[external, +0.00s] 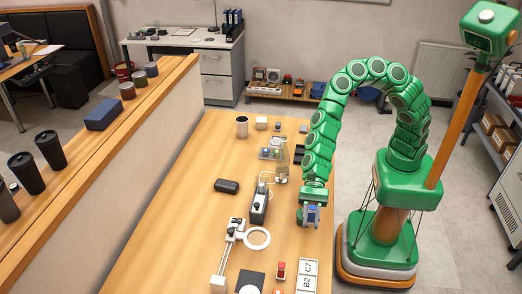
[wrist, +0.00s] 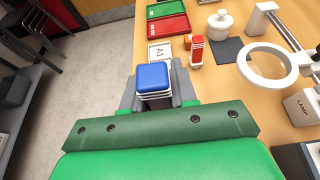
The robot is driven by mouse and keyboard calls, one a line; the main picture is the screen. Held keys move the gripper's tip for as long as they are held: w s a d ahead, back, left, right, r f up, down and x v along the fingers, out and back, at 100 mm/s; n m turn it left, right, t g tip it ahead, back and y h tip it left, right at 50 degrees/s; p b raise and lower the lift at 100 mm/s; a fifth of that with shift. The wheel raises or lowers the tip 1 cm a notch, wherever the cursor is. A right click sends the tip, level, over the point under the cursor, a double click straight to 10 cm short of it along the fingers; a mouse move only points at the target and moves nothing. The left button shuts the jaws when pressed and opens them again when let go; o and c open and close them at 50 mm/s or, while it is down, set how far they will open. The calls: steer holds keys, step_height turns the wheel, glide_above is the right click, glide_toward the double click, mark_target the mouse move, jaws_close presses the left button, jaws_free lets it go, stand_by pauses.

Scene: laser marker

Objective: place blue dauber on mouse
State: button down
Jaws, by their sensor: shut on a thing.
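The blue dauber (wrist: 154,77) has a blue top and a white body. It sits between the grey fingers of my gripper (wrist: 155,90), which is shut on it. In the external view my gripper (external: 311,216) is low at the table's right edge, with a bit of blue between its fingers. A dark, rounded, oblong thing (external: 227,186) lies on the table to the left of my gripper; it may be the mouse, but its shape is too small to be sure. It does not show in the wrist view.
A black and grey device (external: 259,203) stands between my gripper and the dark thing. A ring magnifier (external: 257,238) and a red dauber (external: 281,271) are nearer the camera. Glassware (external: 281,172) stands further back. The table's left side is mostly clear.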

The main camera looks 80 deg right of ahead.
steer(key=shift+s+d+r, duration=0.35)
steer(key=shift+s+d, duration=0.15)
steer(key=shift+d, duration=0.1)
steer(key=shift+s+d+r, duration=0.35)
steer(key=shift+s+d, duration=0.15)
steer(key=shift+d, duration=0.05)
